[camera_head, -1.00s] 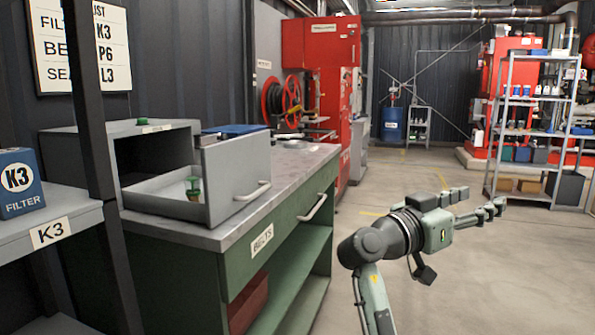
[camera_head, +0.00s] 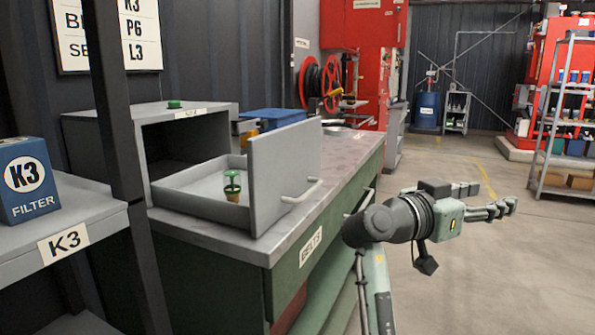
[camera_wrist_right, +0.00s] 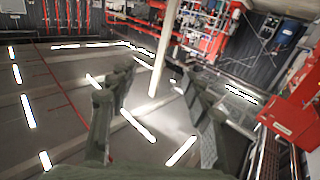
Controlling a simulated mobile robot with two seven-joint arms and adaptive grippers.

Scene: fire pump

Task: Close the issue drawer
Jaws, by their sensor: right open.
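The issue drawer (camera_head: 284,170) is a grey drawer pulled out of a grey box (camera_head: 150,116) on the workbench. Its tall front panel has a light handle (camera_head: 302,191) facing right. Inside the drawer tray stands a small green-topped item (camera_head: 232,186) with a brown base. My right gripper (camera_head: 502,198) is open and empty, over the floor to the right of the bench, apart from the drawer. In the right wrist view its two fingers (camera_wrist_right: 155,110) are spread with nothing between them. My left gripper is not in view.
The green workbench (camera_head: 345,160) carries a blue bin (camera_head: 272,119) behind the drawer. A shelf with a K3 label (camera_head: 64,242) and a blue K3 filter box (camera_head: 25,180) stands at the left, with a dark post (camera_head: 118,150).

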